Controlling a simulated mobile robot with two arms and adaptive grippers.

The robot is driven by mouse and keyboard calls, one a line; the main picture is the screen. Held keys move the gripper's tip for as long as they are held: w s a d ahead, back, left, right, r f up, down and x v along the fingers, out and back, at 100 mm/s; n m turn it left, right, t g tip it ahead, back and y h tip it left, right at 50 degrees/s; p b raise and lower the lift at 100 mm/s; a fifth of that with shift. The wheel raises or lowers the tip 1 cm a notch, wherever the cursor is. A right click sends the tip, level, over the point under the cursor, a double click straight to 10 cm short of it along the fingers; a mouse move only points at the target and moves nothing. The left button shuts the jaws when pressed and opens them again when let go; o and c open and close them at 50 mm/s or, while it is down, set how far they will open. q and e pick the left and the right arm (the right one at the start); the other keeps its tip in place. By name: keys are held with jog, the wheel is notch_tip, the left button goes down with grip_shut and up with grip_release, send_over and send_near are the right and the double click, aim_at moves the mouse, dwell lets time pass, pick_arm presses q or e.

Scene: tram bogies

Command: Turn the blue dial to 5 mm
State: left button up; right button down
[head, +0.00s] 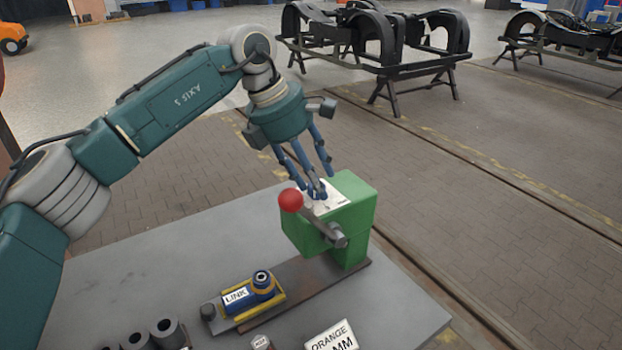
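A green block (357,213) stands on the grey table, with a white plate (340,200) on its top face. My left gripper (317,189) points down from above, and its blue fingers reach to the white plate. The blue dial cannot be told apart from the blue fingertips there, and its setting cannot be read. Whether the fingers are closed on something is also unclear. A lever with a red ball (291,200) sticks out of the front of the block, close to the fingertips. My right gripper is not in view.
A blue part labelled LINK (236,298) sits in a yellow-edged holder on the dark base rail (300,290). Grey cylinders (165,333) and a sign reading ORANGE (331,340) are at the front. The table (165,245) is bare left of the block.

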pick_arm(q)
jog(key=shift+s+f, duration=0.1)
jog(key=shift+a, duration=0.1)
jog(key=v, duration=1.2)
